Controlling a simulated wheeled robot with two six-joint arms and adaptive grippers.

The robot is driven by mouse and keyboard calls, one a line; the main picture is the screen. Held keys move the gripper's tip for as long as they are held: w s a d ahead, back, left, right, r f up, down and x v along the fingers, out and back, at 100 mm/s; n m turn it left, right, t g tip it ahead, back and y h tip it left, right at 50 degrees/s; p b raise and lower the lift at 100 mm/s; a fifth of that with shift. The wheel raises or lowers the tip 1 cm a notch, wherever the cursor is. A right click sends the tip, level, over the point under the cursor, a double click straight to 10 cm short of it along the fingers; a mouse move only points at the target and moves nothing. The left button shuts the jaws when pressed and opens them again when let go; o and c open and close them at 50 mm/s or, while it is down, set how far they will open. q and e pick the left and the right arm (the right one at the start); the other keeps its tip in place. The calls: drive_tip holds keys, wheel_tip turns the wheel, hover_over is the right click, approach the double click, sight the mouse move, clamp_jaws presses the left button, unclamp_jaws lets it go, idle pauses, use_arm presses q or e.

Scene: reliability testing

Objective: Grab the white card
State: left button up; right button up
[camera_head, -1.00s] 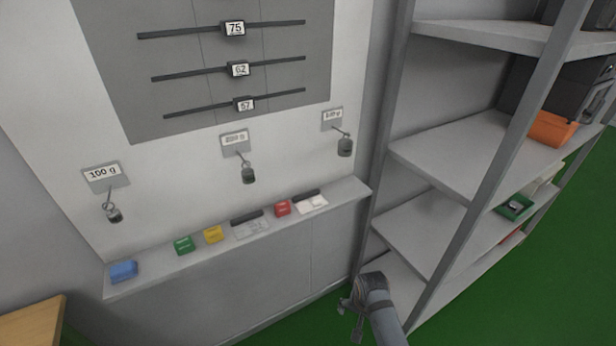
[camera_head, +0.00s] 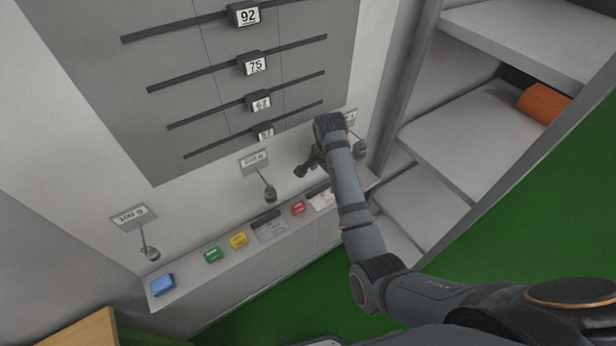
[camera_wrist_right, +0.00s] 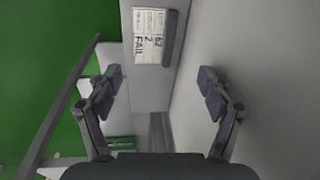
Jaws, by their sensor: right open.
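A white card (camera_head: 321,199) lies at the right end of the narrow wall ledge (camera_head: 229,261), partly hidden by my right arm in the head view. In the right wrist view a white card (camera_wrist_right: 149,36) with dark writing, including "FAIL", lies near the top, beside a dark bar. A second, greyer card (camera_head: 270,230) lies near the middle of the ledge. My right gripper (camera_head: 311,162) is in front of the wall above the ledge's right end. In the right wrist view my right gripper (camera_wrist_right: 160,78) is open and empty, apart from the card. My left gripper is out of view.
Blue (camera_head: 162,285), green (camera_head: 212,254), yellow (camera_head: 238,240) and red (camera_head: 298,207) blocks lie along the ledge. A grey shelf unit (camera_head: 470,130) stands close on the right. Green floor (camera_head: 520,240) is open in front.

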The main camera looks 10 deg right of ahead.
hover_over(323, 198)
drive_tip(key=f, duration=0.4)
drive_tip(key=shift+s+f+p, duration=0.2)
drive_tip(key=shift+s+p, duration=0.15)
drive_tip(key=shift+w+f, duration=0.15)
drive_tip(key=shift+f, duration=0.1)
wheel_tip(323, 198, down, 5)
drive_tip(key=shift+r+p, duration=0.2)
drive_tip(key=shift+p, duration=0.4)
drive_tip(key=shift+w+f, duration=0.15)
drive_tip(key=c, duration=0.6)
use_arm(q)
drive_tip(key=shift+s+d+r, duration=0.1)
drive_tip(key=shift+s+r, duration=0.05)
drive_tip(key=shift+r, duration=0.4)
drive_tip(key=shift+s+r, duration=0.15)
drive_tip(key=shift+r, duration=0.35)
use_arm(e)
drive_tip(key=shift+s, duration=0.25)
clamp_jaws()
